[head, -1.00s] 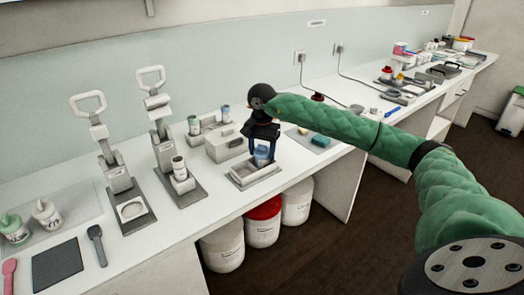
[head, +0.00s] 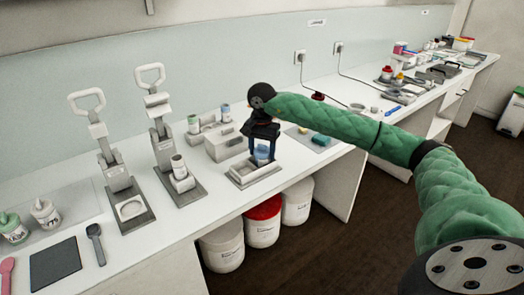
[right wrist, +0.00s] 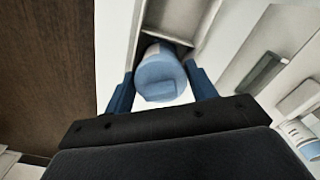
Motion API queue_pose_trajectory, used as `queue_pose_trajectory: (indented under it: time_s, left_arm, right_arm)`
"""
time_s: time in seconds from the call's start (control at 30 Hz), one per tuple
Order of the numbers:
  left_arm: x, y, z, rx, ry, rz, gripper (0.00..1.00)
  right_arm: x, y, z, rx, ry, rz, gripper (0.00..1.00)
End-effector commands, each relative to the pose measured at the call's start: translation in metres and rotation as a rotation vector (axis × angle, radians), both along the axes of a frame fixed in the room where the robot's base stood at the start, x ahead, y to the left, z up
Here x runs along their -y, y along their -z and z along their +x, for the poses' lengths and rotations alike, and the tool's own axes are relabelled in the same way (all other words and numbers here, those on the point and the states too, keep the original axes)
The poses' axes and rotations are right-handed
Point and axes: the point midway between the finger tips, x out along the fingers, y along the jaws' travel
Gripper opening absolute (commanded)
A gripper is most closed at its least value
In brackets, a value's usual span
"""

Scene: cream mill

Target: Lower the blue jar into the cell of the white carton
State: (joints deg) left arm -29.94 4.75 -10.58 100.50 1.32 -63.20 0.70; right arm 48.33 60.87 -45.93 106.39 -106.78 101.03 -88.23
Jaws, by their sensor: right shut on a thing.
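The blue jar (head: 263,152) is between the fingers of my right gripper (head: 262,155), above the white carton (head: 240,182) near the bench's front edge. In the right wrist view the jar (right wrist: 160,75) sits between the two blue fingers (right wrist: 162,92) of the gripper, which is shut on it. The carton's wall (right wrist: 208,28) and an open cell show just beyond the jar. The jar's far end reaches toward that cell; I cannot tell how deep it is. The jar's lower part is hidden by the fingers in the head view. My left gripper is not in view.
A grey-white box (head: 226,145) stands close behind the carton, with a rack holding small jars (head: 194,124) beyond it. Two lever presses (head: 118,178) stand to the left. A mat with a sponge (head: 321,139) lies to the right. Tubs (head: 263,222) stand below the bench.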

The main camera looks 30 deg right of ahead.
Motion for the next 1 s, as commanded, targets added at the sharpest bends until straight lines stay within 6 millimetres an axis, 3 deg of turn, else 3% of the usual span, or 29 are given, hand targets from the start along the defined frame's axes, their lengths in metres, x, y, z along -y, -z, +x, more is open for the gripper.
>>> queue_pose_trajectory:
  time_s: [0.17,0.2,0.3,0.33,0.67,1.0]
  left_arm:
    - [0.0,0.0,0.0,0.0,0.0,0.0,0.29]
    - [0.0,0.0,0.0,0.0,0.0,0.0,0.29]
    - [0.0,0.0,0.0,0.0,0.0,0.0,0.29]
    - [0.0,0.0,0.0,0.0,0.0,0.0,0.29]
    - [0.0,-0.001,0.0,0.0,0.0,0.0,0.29]
    - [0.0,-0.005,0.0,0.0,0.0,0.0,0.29]
  right_arm:
    - [0.0,0.0,0.0,0.0,0.0,0.0,0.44]
    - [0.0,0.0,0.0,0.0,0.0,0.0,0.6]
    - [0.0,0.0,0.0,0.0,0.0,0.0,0.8]
    - [0.0,0.0,0.0,0.0,0.0,0.0,0.82]
    - [0.0,-0.002,0.0,0.0,0.0,0.0,0.82]
    - [0.0,-0.021,0.0,0.001,0.0,0.001,0.82]
